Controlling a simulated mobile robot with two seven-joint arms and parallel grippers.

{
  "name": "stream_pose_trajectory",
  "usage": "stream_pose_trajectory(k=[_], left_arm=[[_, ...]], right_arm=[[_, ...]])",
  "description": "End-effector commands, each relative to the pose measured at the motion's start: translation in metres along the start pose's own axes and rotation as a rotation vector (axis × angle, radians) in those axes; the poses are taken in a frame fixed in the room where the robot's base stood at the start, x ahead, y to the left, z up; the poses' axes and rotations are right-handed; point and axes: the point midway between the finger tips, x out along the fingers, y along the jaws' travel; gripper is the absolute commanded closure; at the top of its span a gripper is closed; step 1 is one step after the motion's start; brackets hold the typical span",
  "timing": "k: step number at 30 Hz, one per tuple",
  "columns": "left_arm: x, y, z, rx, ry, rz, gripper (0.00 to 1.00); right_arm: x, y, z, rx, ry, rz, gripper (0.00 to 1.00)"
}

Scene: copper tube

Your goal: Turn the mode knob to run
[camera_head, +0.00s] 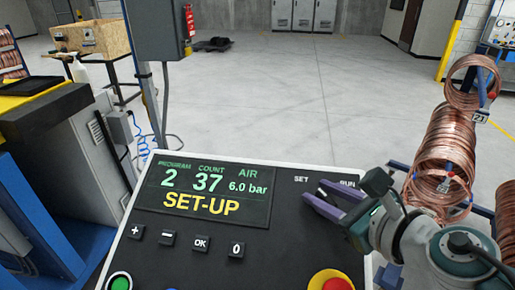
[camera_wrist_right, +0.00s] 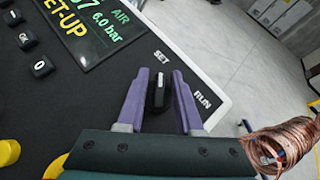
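The mode knob (camera_wrist_right: 159,92) is a small black knob with a white mark. It sits on the dark control panel between the SET label (camera_wrist_right: 161,57) and the RUN label (camera_wrist_right: 202,98). Its mark points toward SET. The display (camera_head: 205,192) reads SET-UP in yellow. My right gripper (camera_wrist_right: 161,73) has purple fingers, one on each side of the knob, with narrow gaps showing. In the head view the right gripper (camera_head: 314,189) reaches in from the right over the panel and partly hides the knob and RUN label. My left gripper is out of view.
The panel has several black keys (camera_head: 201,243), a green button (camera_head: 119,282) and a red stop button (camera_head: 333,282) on yellow. Copper coils (camera_head: 440,150) hang on a rack at the right. Open floor (camera_head: 300,90) lies beyond the panel.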

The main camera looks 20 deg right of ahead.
Motion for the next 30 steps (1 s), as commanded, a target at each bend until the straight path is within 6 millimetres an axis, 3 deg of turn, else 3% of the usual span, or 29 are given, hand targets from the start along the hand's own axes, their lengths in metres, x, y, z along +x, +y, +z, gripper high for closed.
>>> stream_pose_trajectory(k=[1,9,30], left_arm=[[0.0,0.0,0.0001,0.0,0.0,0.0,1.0],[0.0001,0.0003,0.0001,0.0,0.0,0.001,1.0],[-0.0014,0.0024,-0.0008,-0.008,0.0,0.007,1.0]], right_arm=[[-0.0001,0.0,-0.0001,0.0,0.0,0.0,0.72],[-0.0003,0.0,-0.0008,0.0,0.002,0.0,1.0],[-0.0009,0.0005,-0.003,0.049,0.007,-0.055,1.0]])
